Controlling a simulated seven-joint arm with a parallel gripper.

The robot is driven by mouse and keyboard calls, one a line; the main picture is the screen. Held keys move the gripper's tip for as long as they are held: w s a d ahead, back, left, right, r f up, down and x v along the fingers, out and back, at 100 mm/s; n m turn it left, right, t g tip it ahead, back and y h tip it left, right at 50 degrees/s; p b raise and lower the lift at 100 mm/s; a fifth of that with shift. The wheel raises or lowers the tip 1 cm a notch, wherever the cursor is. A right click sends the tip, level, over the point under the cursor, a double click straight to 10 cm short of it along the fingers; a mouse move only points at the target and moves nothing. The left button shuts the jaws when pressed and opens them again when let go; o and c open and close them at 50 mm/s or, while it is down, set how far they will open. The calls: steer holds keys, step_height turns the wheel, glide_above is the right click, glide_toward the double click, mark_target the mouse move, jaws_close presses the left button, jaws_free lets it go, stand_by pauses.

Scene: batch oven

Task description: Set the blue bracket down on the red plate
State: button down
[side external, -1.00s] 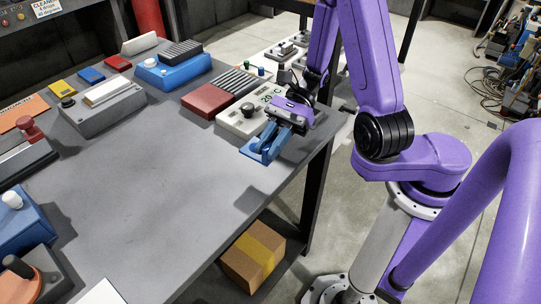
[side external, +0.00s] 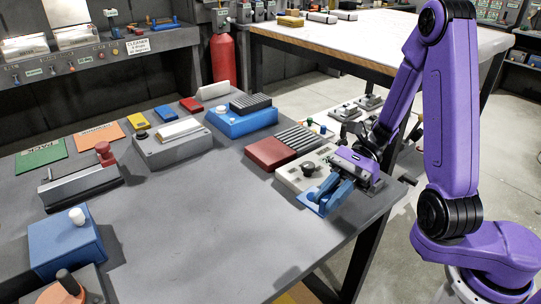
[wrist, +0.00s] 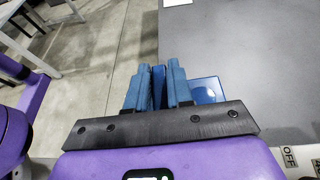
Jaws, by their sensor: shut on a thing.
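The blue bracket (side external: 313,207) is at the right edge of the grey table, beside a light grey control box. My gripper (side external: 334,188) is shut on it; its fingers are blue too, so the outlines partly merge. In the wrist view the bracket (wrist: 207,90) shows between and to the right of the fingers (wrist: 157,88). I cannot tell whether it touches the table. A small red plate (side external: 190,104) lies at the back of the table, between a small blue plate and a white roll-shaped piece, well left of and behind my gripper.
The control box (side external: 292,178) and a ridged dark red block (side external: 268,154) stand beside my gripper. A blue block with a ridged black top (side external: 243,121) and a grey device (side external: 173,146) stand farther back. The middle of the table (side external: 190,225) is clear.

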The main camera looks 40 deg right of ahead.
steer(key=shift+w, duration=0.1)
stand_by(0.3)
steer(key=w+d+m+t, duration=0.2)
steer(key=w+d, duration=0.2)
steer(key=w, duration=1.1)
steer(key=w+d+r+m+t, duration=0.1)
steer(key=w+d, duration=0.4)
steer(key=w, duration=1)
steer(key=shift+w+d+m+t, duration=0.25)
steer(key=shift+m+t, duration=0.25)
steer(key=shift+t, duration=0.4)
steer(key=shift+s, duration=0.1)
glide_above(272, 156)
steer(key=shift+d+f, duration=0.1)
steer(key=shift+f, duration=3.25)
steer(key=shift+f, duration=0.55)
steer(key=c, duration=0.9)
jaws_free()
